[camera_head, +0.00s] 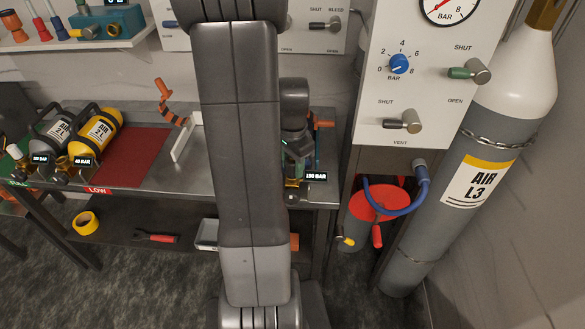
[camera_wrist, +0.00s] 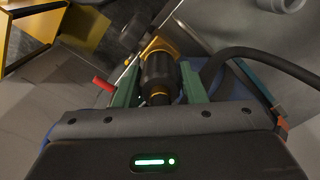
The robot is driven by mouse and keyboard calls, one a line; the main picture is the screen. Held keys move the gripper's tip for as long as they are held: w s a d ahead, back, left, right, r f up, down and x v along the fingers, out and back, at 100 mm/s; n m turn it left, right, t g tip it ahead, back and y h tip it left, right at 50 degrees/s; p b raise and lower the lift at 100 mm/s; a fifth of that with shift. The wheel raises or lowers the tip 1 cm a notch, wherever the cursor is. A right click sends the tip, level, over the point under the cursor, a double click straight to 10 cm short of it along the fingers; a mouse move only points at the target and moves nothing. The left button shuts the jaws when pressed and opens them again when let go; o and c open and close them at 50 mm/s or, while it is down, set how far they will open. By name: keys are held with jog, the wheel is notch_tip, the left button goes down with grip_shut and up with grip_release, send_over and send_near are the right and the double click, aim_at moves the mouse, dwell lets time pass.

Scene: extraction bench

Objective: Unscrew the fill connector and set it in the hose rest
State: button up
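The fill connector (camera_wrist: 160,75) is a black ribbed cylinder with brass at its far end, in the wrist view. My gripper (camera_wrist: 160,70) has its two green fingers on either side of the connector. I cannot tell whether the fingertips press on it or stand just off it. In the head view my arm covers the middle of the bench, and the gripper (camera_head: 297,150) shows only partly, beside a 190 BAR display (camera_head: 316,176); the connector is hidden there. A black hose (camera_wrist: 250,58) arcs at the right of the wrist view. I cannot identify the hose rest with certainty.
Grey (camera_head: 55,130) and yellow (camera_head: 97,138) AIR cylinders lie on the left of the bench, next to a dark red mat (camera_head: 135,158). A white bracket (camera_head: 188,140) and orange handle (camera_head: 165,100) stand further right.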

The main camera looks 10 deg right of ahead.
jog(key=c, duration=0.6)
jog(key=n, duration=1.2)
jog(key=shift+n, duration=0.3)
jog(key=n, duration=0.4)
jog(key=shift+o, duration=0.2)
jog(key=n, duration=0.4)
jog(key=shift+n, duration=0.3)
jog(key=o, duration=1.1)
jog(key=shift+n, duration=0.3)
